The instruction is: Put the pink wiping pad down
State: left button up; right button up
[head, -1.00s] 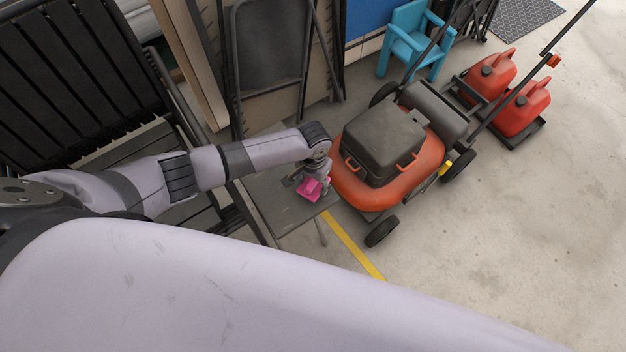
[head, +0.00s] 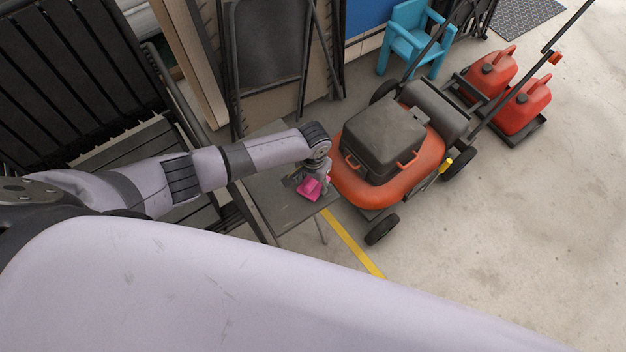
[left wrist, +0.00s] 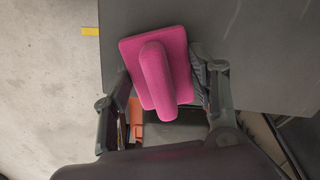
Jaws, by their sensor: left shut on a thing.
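The pink wiping pad (head: 311,189) is at my left gripper (head: 322,184), over the small dark grey table (head: 273,213). In the left wrist view the pad (left wrist: 183,62) shows as a flat pink square with a thick rounded handle. The fingers of my left gripper (left wrist: 160,88) stand on both sides of it, shut on the pad. The grey tabletop (left wrist: 262,55) lies behind the pad. I cannot tell whether the pad touches it. My right gripper is not in view.
An orange mower (head: 425,162) with a grey box (head: 382,140) on it stands close right of the table. A slatted bench (head: 85,75) and folded chair (head: 268,50) are left and behind. Red cans (head: 525,105) and a blue chair (head: 412,40) stand farther off.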

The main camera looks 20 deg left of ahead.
pick_arm(q)
jog(key=shift+f, duration=0.2)
jog(key=o, duration=1.2)
jog(key=shift+c, duration=0.2)
jog(key=shift+r, duration=0.15)
notch_tip(320, 180, up, 12)
jog(key=shift+c, duration=0.6)
grip_shut()
dwell(0.3)
dwell(0.8)
